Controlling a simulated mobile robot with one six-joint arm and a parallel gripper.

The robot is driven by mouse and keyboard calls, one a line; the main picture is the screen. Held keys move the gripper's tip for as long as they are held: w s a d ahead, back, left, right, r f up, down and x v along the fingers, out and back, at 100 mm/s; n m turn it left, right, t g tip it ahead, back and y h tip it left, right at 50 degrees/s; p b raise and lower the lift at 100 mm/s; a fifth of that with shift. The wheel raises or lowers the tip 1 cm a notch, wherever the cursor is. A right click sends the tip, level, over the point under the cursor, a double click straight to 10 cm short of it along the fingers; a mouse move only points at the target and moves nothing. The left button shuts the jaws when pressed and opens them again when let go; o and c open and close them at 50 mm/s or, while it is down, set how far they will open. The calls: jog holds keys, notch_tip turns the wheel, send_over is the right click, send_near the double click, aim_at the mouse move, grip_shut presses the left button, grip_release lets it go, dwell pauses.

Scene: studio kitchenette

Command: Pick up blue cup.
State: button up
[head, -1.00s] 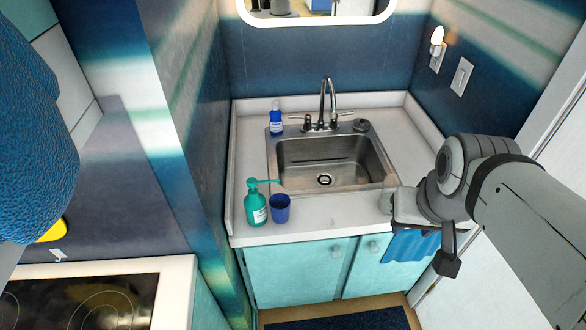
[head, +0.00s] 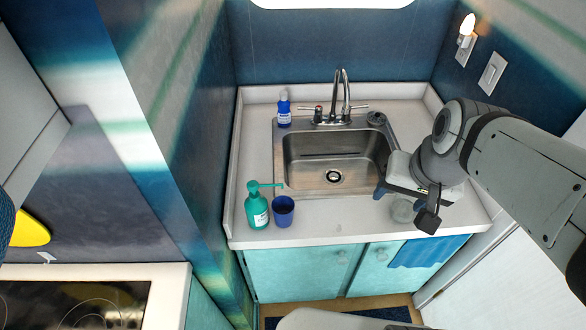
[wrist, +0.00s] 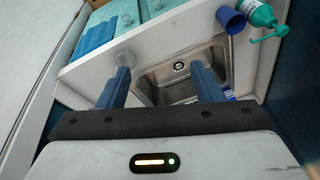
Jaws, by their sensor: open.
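The blue cup (head: 283,213) stands upright on the white counter, in front of the sink's left side and right beside a green pump bottle. In the wrist view the cup (wrist: 231,20) is at the upper right, beyond the fingers. My gripper (wrist: 161,70) is open, with its two blue fingers apart and no object held. In the head view my gripper (head: 382,188) is over the sink's right front edge, well to the right of the cup. One finger is mostly hidden there by the gripper's body.
The green pump bottle (head: 257,207) stands close to the cup's left, its nozzle pointing right. A clear glass (head: 403,211) stands on the counter below my gripper. The sink (head: 335,160), faucet (head: 343,98) and a blue bottle (head: 284,109) are behind. A wall borders the left.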

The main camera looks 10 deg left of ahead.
jog(key=o, duration=0.4)
jog(key=w+a+f+m+y, duration=0.1)
jog(key=w+a+f, duration=0.1)
jog(key=w+a+f+m+g+y, duration=0.1)
jog(key=w+a+f+m, duration=0.1)
jog(key=a, duration=0.1)
jog(key=w+a+f+m, duration=0.1)
jog(key=a+f, duration=0.1)
jog(key=a, duration=0.1)
jog(key=shift+w+m+g+y+b, duration=0.3)
jog(key=shift+w+g+y, duration=0.1)
jog(key=shift+o, duration=0.2)
jog(key=m+g+y+b, duration=0.1)
jog(key=m+g+y, duration=0.15)
jog(key=m, duration=0.85)
send_over(283, 211)
jog(key=s+d, duration=0.2)
jog(key=d, duration=0.3)
notch_tip(283, 211, down, 17)
jog(key=shift+m+t, duration=0.3)
jog(key=shift+t, duration=0.15)
jog(key=shift+x, duration=4.1)
